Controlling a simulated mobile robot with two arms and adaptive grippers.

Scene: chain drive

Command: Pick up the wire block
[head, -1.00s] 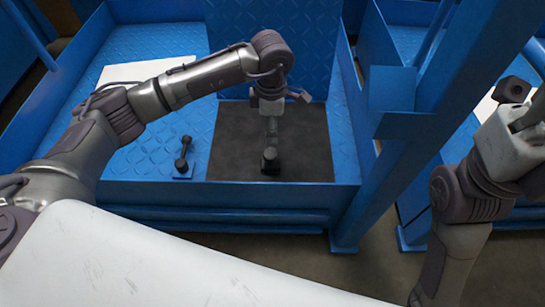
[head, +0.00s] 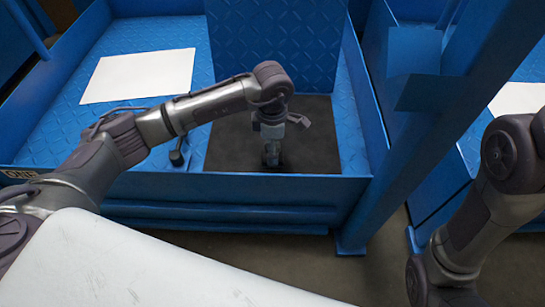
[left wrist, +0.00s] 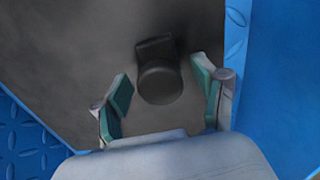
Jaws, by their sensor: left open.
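A dark block with a rounded end, which I take to be the wire block (left wrist: 160,75), is on the dark grey mat (left wrist: 60,60) in the left wrist view. My left gripper (left wrist: 163,95) is open, with its two green-padded fingers on either side of the block's near end. Gaps show between the block and both fingers. In the head view my left gripper (head: 271,160) points down over the dark mat (head: 315,145), and the block is mostly hidden behind it. My right gripper is out of the picture; only part of my right arm shows.
Blue walls and a front rail (head: 240,187) enclose the mat. A small dark part (head: 178,156) stands to the left, partly hidden by my arm and the rail. A white sheet (head: 138,75) lies on the blue floor behind. A blue post (head: 430,130) stands to the right.

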